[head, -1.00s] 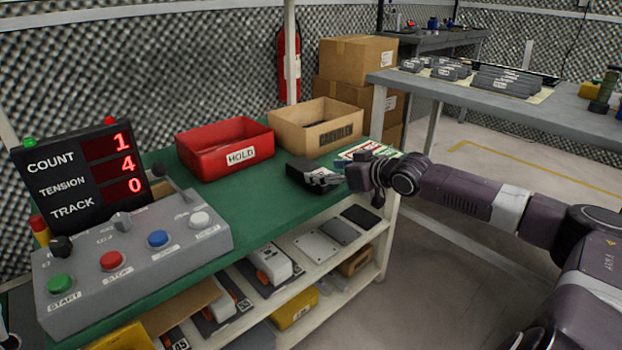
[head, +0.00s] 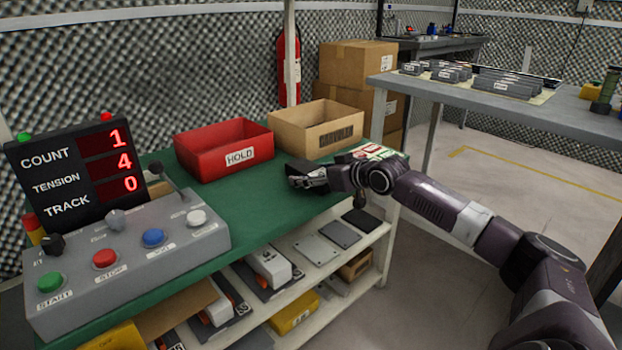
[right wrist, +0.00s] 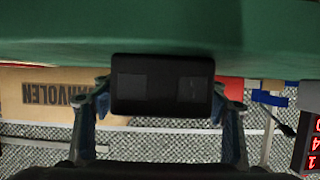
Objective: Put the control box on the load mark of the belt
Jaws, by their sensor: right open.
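A black box (right wrist: 162,84), likely the control box, lies at the green bench top in the right wrist view. My right gripper (head: 306,180) is low over the green top, in front of the tan bin. In the right wrist view its two fingers (right wrist: 162,108) are open, one on each side of the black box. I cannot tell whether they touch it. In the head view the gripper hides most of the box. My left gripper is not in view. I cannot make out a belt or a load mark.
A red HOLD bin (head: 224,148) and a tan bin (head: 316,128) stand at the back of the green bench top (head: 235,210). A grey button console (head: 130,255) and a black display (head: 80,170) fill the left end. Printed cards (head: 378,152) lie at the right end.

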